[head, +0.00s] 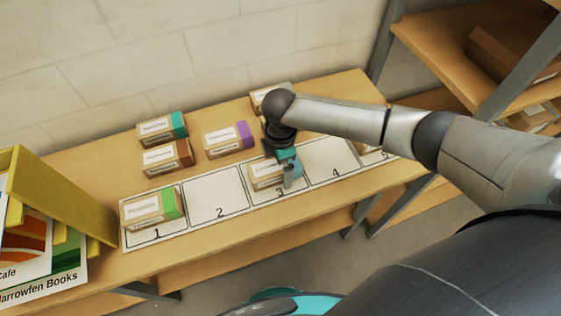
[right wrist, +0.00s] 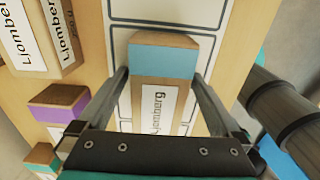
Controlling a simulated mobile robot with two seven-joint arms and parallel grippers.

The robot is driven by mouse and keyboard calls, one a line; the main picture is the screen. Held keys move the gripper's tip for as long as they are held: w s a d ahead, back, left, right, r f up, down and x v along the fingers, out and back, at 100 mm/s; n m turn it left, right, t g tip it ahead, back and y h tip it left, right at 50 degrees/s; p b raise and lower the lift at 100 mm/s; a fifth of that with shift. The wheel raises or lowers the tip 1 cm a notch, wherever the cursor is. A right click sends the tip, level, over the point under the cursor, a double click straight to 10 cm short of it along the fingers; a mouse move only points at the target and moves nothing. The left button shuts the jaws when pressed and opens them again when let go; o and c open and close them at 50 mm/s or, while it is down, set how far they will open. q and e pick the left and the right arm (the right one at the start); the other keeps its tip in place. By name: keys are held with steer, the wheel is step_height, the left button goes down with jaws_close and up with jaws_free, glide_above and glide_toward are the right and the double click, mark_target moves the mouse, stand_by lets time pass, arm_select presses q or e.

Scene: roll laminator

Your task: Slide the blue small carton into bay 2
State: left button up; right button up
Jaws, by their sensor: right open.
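The blue small carton (head: 262,177) has a white label and a blue end, and lies on bay 3 of the white numbered strip. In the right wrist view its blue end (right wrist: 162,61) faces up the picture. My right gripper (head: 286,172) is down over this carton. In the right wrist view the open gripper (right wrist: 160,78) has one finger along each long side of the carton; whether they touch it I cannot tell. Bay 2 (head: 216,193) is bare, just left of the carton. My left gripper is not in view.
A green-ended carton (head: 152,207) lies on bay 1. Teal (head: 162,128), brown (head: 167,158) and purple (head: 229,139) cartons stand behind the strip. Another carton (head: 263,97) is partly behind my arm. Bay 4 (head: 331,160) is clear. A yellow rack (head: 70,200) stands at left.

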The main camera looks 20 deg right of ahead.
mark_target(223, 192)
steer(key=c, duration=1.4)
steer(key=shift+a, duration=1.45)
steer(key=shift+s+a+p, duration=0.15)
steer(key=shift+a+p, duration=0.25)
steer(key=shift+a, duration=2.1)
steer(key=shift+s+a+b, duration=0.1)
steer(key=shift+a+b, duration=0.35)
steer(key=shift+a, duration=3.3)
steer(key=o, duration=1.4)
steer(key=shift+r, duration=0.15)
